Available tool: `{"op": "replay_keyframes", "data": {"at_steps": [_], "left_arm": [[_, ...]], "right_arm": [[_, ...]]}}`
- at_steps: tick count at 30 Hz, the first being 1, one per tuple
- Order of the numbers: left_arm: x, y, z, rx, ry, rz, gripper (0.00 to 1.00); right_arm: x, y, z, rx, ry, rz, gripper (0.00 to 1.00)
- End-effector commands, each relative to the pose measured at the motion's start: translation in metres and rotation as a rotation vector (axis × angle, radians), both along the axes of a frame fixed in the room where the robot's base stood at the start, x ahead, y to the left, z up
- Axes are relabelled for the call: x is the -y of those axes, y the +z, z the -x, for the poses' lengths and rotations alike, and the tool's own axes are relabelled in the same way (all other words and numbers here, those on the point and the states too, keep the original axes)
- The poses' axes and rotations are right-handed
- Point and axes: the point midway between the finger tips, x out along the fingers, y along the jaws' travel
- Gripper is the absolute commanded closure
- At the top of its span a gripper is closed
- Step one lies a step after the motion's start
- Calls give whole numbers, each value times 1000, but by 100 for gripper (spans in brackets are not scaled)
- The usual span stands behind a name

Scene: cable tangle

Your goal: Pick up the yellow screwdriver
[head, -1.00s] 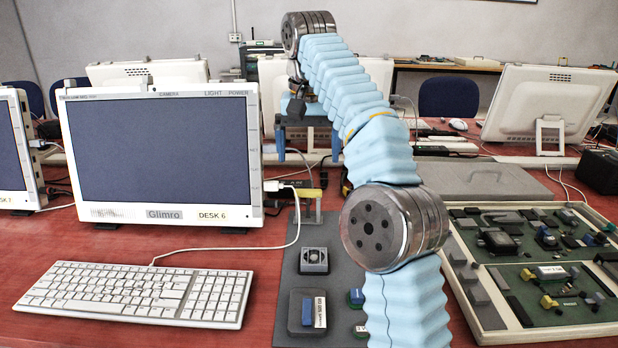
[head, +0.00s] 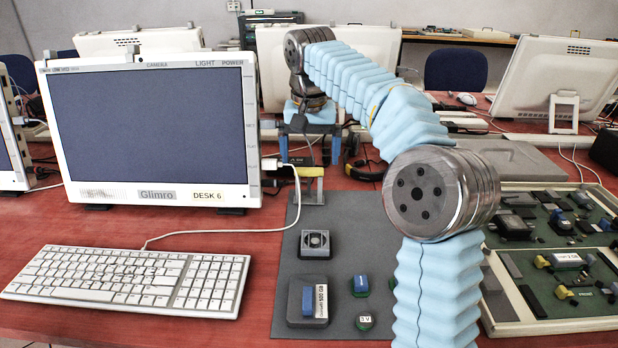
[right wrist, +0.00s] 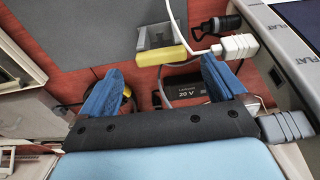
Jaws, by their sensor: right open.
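My right gripper (head: 310,160) hangs open and empty above the red desk, behind the grey mat. In the right wrist view its two blue fingers (right wrist: 160,66) stand wide apart. A yellow bar on a small grey stand (right wrist: 160,54) lies just beyond the fingertips, and it also shows in the head view (head: 306,172). A black-and-yellow item (head: 366,164) lies to the right of the gripper; in the right wrist view yellow parts (right wrist: 127,91) show beside the left finger, partly hidden. I cannot tell whether either is the yellow screwdriver. My left gripper is out of view.
A monitor (head: 150,130) stands left, with a keyboard (head: 125,282) before it. A white cable crosses to a white plug (right wrist: 235,46). The grey mat (head: 345,230) bears several small parts. A black 20 V box (right wrist: 182,91) lies between the fingers. A circuit-board tray (head: 495,290) is right.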

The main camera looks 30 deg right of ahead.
Motion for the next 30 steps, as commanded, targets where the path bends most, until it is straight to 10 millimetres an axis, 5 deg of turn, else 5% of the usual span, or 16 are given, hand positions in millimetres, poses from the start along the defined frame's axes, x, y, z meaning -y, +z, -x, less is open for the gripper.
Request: {"op": "replay_keyframes", "data": {"at_steps": [10,19,30], "left_arm": [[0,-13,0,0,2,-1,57],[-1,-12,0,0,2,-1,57],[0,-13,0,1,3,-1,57]], "right_arm": [[-1,-48,-1,-1,0,0,2],[-1,-52,-2,1,-1,-1,4],[-1,-52,-2,0,0,0,60]]}}
